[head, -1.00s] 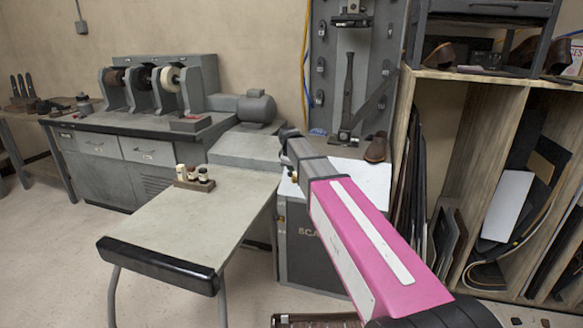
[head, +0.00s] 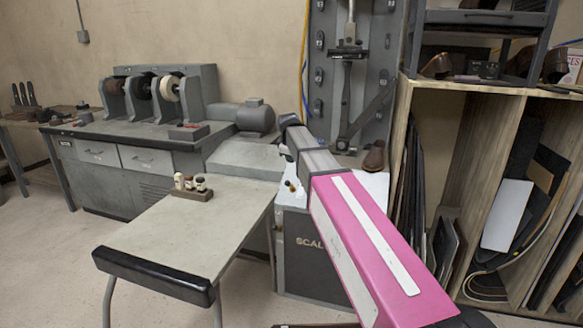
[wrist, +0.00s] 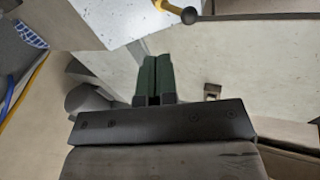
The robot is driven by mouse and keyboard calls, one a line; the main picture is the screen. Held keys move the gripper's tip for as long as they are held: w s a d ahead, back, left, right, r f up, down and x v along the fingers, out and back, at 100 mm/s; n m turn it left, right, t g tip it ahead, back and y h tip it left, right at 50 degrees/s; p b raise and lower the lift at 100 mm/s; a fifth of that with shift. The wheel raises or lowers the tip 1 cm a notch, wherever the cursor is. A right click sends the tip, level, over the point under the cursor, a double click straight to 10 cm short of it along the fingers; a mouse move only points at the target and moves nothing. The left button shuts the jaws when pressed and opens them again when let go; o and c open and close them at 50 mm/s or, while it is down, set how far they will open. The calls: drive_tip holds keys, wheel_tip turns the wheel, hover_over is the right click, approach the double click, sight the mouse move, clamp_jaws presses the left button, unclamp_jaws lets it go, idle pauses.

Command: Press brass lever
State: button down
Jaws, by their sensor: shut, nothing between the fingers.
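A brass-coloured rod with a dark round knob (wrist: 190,15) shows at the top of the wrist view. It looks like the brass lever. In the head view, small brass-coloured parts (head: 291,185) show beside my wrist, over the pale top of the dark cabinet; I cannot tell which is the lever. My gripper (wrist: 153,58) has green fingers pressed together and empty. In the wrist picture the knob lies above and right of the fingertips, with a visible gap. The fingers are hidden in the head view.
A grey table (head: 150,235) with a black front edge and a small rack of bottles (head: 192,186) stands left. A grinding bench (head: 125,135) is behind it. A wooden shelf unit (head: 480,95) is right. A brown shoe (head: 373,157) sits behind my arm.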

drive_tip(key=shift+v, duration=1.7)
drive_tip(key=shift+s, duration=0.15)
drive_tip(key=s+d+f+m+g, duration=0.1)
drive_tip(key=s+d+f+m, duration=0.3)
drive_tip(key=s+f, duration=0.5)
drive_tip(key=s+d+f+m+g, duration=0.2)
drive_tip(key=s+d+f+m, duration=0.2)
drive_tip(key=s+d+f, duration=0.3)
drive_tip(key=s+d+f+m+g, duration=0.1)
drive_tip(key=s+d+f+m, duration=0.4)
drive_tip(key=s+f, duration=0.7)
wheel_tip(320, 180, down, 5)
drive_tip(key=shift+s+d+r+g+y, duration=0.1)
drive_tip(key=shift+s+d+g+y, duration=0.15)
drive_tip(key=shift+d, duration=0.65)
drive_tip(key=shift+w, duration=0.1)
